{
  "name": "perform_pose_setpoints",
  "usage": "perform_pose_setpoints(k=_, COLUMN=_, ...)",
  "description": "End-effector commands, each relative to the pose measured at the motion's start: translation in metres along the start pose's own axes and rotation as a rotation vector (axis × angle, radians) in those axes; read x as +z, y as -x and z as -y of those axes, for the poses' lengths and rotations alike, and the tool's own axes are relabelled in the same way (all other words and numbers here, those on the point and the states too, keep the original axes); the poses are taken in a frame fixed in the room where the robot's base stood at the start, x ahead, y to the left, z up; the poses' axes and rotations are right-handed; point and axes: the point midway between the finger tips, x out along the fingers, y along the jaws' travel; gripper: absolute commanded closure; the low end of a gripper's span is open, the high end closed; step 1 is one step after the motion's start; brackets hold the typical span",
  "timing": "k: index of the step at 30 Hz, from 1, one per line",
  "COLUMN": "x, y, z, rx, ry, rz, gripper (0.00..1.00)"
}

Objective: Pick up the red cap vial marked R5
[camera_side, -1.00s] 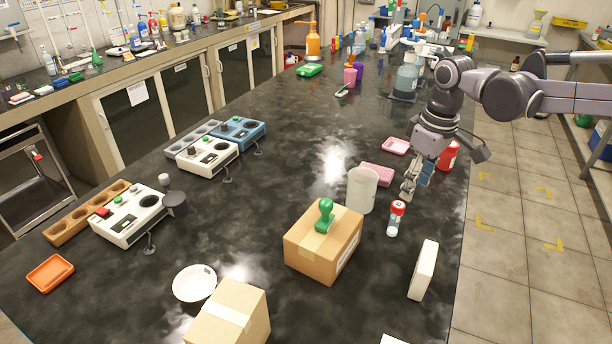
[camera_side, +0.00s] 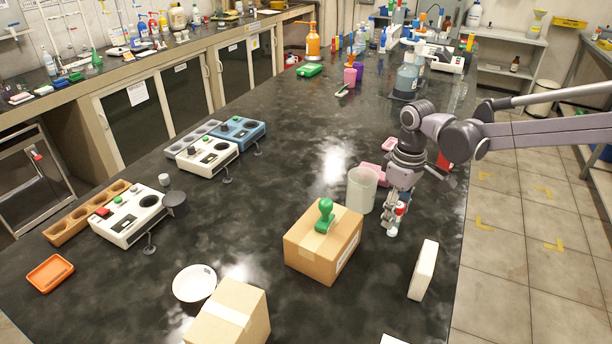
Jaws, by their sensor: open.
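The red-capped vial (camera_side: 401,209) stands upright on the dark bench, right of the frosted beaker. Its label is too small to read here, so I cannot confirm the R5 mark. My gripper (camera_side: 391,218) is open and points down at the vial. Its fingers overlap the vial in the picture and hide much of its body. I cannot tell whether a finger touches the vial.
A frosted beaker (camera_side: 361,190) stands close left of my gripper. A cardboard box (camera_side: 312,256) with a green stamp (camera_side: 325,216) on it is nearer the camera. A white upright block (camera_side: 423,270) stands front right. Pink trays lie behind the gripper.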

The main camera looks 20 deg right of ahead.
Motion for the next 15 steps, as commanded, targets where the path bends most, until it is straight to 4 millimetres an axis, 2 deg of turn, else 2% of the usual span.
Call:
perform_pose_setpoints(k=6, x=0.001, y=-0.030, z=0.000, rx=0.000, ry=0.000, rz=0.000, gripper=0.49)
perform_pose_setpoints(k=15, x=0.001, y=-0.037, z=0.000, rx=0.000, ry=0.000, rz=0.000, gripper=0.49)
